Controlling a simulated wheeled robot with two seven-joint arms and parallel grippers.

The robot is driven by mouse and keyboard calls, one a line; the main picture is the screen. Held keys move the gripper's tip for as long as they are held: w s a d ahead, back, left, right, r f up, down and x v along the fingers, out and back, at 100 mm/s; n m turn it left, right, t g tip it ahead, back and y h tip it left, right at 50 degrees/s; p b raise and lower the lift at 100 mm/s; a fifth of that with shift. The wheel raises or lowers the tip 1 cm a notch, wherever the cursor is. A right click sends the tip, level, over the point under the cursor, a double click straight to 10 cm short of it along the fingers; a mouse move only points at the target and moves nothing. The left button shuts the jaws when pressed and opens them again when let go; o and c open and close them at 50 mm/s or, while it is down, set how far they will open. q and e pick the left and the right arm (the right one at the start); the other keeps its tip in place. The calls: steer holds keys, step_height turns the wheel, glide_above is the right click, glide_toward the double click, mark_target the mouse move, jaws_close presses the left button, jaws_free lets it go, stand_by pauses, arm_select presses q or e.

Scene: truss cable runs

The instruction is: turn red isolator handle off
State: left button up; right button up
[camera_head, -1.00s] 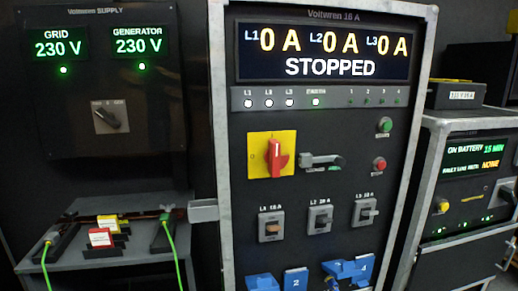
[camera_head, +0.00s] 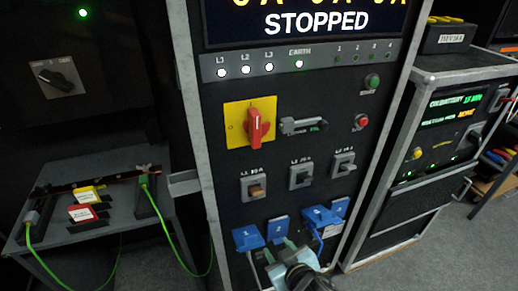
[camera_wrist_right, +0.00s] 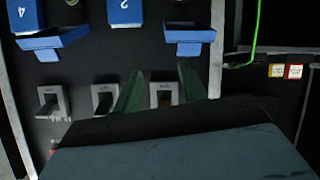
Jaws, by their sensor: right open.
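The red isolator handle (camera_head: 256,128) sits on a yellow square plate (camera_head: 236,122) on the dark front panel (camera_head: 215,185). The handle stands roughly upright, with a pale mark on it. My right gripper (camera_head: 279,249) is low in front of the panel, near the blue sockets and well below the handle. Its two green fingers are apart with nothing between them. In the right wrist view the open fingers (camera_wrist_right: 160,68) point at the panel around one breaker, and the handle is out of view. My left gripper is not in view.
A grey lever (camera_head: 303,126) is right of the handle. Breaker switches (camera_head: 256,188) and blue socket covers (camera_head: 247,238) lie below. Green (camera_head: 372,82) and red (camera_head: 361,122) buttons are at the right. A side table (camera_head: 120,228) with cables stands left. The space before the handle is clear.

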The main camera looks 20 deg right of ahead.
step_height(320, 180, up, 18)
steer(key=a+f+m+t+p, duration=0.1)
steer(key=a+t+p, duration=0.1)
steer(key=t, duration=0.1)
steer(key=m+t+p, duration=0.2)
glide_toward(257, 125)
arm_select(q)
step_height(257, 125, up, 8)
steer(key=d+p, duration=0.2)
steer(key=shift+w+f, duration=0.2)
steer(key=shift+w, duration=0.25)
arm_select(e)
steer(key=w, duration=0.8)
steer(key=shift+w+a+f, duration=0.15)
steer(key=shift+w+a, duration=0.05)
steer(key=shift+w, duration=0.2)
jaws_close()
